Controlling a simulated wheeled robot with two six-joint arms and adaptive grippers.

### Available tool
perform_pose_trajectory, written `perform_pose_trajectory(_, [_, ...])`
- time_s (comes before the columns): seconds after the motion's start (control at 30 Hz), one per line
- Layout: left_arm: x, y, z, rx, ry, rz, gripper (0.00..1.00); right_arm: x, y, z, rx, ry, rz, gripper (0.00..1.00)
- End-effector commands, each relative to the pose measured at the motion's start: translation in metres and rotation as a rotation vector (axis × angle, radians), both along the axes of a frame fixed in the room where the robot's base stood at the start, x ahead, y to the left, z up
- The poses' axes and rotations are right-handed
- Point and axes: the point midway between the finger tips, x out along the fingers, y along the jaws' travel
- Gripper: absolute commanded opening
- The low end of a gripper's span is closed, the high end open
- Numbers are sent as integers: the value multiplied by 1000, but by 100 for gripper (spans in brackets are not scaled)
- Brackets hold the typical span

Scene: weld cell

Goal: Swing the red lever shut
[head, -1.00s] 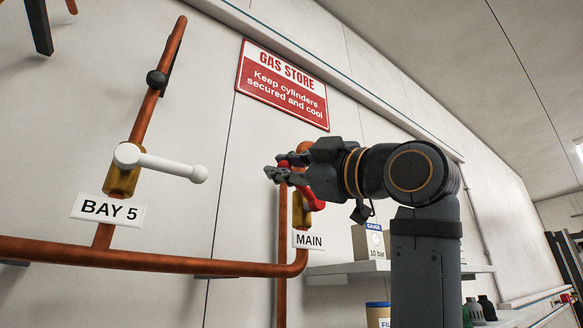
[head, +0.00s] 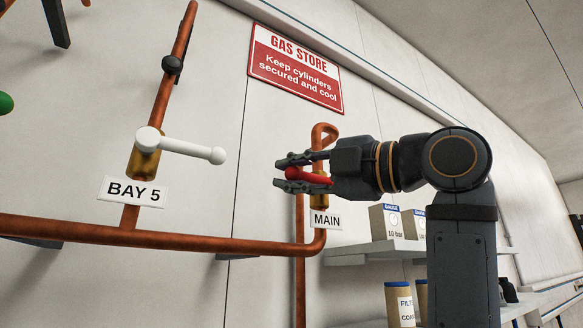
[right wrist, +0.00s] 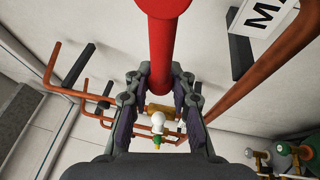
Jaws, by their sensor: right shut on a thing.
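The red lever (head: 308,176) sits on the brass valve (head: 321,201) above the MAIN label (head: 326,220). In the head view it lies nearly level, its free end pointing left. My right gripper (head: 283,171) comes in from the right and is shut on the lever, one finger above it and one below. Part of the lever and its pivot are hidden behind the gripper. In the right wrist view the lever (right wrist: 172,40) runs from the top edge down between the two fingers (right wrist: 160,88). My left gripper is not in view.
A white lever (head: 185,148) on the BAY 5 valve stands to the left. Copper pipes (head: 170,238) run along the wall below and around the valves. Shelves (head: 375,252) with boxes and tins are at lower right. A green lever end (head: 5,103) shows at the left edge.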

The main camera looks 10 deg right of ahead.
Motion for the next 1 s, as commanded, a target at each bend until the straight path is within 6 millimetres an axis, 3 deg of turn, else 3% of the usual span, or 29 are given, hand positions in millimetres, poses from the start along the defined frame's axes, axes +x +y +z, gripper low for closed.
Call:
perform_pose_trajectory(0.47, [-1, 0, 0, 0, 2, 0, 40, 1, -1, -2, -15, -3, -2, 0])
perform_pose_trajectory(0.5, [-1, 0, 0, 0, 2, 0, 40, 1, -1, -2, -15, -3, -2, 23])
perform_pose_trajectory(0.6, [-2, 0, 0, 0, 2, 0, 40, 1, -1, -2, -14, -2, -2, 36])
perform_pose_trajectory(1.0, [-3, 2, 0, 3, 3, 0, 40, -5, -7, -2, -12, -6, -4, 38])
